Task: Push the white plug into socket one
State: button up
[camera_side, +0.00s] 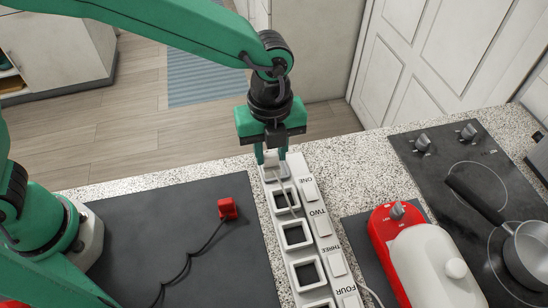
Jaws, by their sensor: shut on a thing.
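A red plug (228,209) with a black cord lies on the dark mat (180,240) at left. The sockets marked TWO, THREE and FOUR are empty. A red and white appliance (425,260) stands at right, beside a black cooktop (480,165) with a pan (524,254).

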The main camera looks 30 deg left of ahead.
jog(key=s+d+r, duration=0.2)
jog(key=s+r, duration=0.2)
jog(key=s, duration=0.2)
jog(key=shift+d, duration=0.3)
jog(key=w, duration=0.1)
jog(key=w+d+f, duration=0.1)
jog(key=w, duration=0.1)
jog(key=w+f, duration=0.1)
jog(key=shift+w+d+f, duration=0.2)
jog(key=shift+w+f, duration=0.05)
jog(key=shift+w, duration=0.15)
jog(key=shift+f, duration=0.15)
dwell(0.5)
jog(key=shift+f, duration=2.75)
jog(key=shift+f, duration=1.45)
